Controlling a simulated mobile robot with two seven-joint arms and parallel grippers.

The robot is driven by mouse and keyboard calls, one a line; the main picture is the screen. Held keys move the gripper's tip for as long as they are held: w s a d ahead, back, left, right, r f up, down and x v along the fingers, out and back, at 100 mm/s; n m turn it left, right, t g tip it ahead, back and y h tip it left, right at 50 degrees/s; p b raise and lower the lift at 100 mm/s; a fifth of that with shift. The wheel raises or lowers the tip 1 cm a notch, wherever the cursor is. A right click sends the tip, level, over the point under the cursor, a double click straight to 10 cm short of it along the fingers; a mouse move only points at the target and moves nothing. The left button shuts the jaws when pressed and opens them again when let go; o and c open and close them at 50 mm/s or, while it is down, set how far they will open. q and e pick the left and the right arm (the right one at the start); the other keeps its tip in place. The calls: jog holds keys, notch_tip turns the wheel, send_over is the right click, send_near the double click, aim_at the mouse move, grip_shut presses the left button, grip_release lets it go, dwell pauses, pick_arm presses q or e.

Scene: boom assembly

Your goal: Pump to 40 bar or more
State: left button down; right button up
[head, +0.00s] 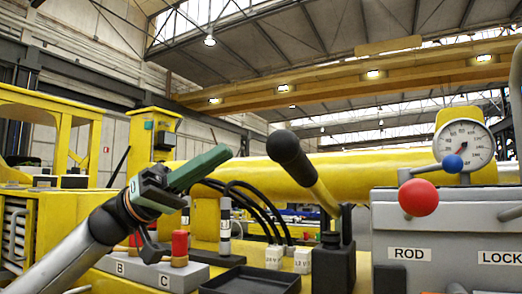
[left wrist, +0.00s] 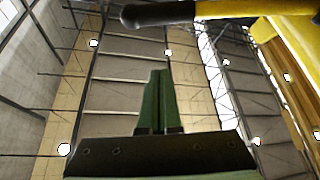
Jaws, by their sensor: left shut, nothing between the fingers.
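The pump lever has a black grip (head: 291,157) on a yellow shaft (head: 325,197), tilted up to the left from a black base (head: 334,262). My left gripper (head: 226,153) has green fingers, shut and empty, left of the grip with a gap between them. In the left wrist view the closed fingers (left wrist: 158,76) point up towards the black grip (left wrist: 158,14), which crosses the top of the picture. The round pressure gauge (head: 465,145) stands at the right; its needle points to the lower left, too small to read exactly. My right gripper is not in view.
A grey control box labelled ROD (head: 409,254) and LOCK stands at the right, with a red knob (head: 418,198) and a blue knob (head: 453,164). Red-capped fittings (head: 180,247), black hoses (head: 262,205) and a black tray (head: 252,281) are below the left gripper.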

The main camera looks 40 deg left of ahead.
pick_arm(q)
notch_tip(320, 180, up, 5)
jog(key=p, duration=0.7)
send_over(274, 149)
jog(key=w+a, duration=0.4)
jog(key=w, duration=0.1)
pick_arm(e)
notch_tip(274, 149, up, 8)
pick_arm(q)
jog(key=f+b, duration=0.2)
jog(key=s+d+f+b, duration=0.1)
jog(key=shift+f, duration=0.2)
jog(key=shift+s+d+f+b, duration=0.1)
jog(key=shift+s+f+b, duration=0.05)
jog(key=shift+f+b, duration=0.15)
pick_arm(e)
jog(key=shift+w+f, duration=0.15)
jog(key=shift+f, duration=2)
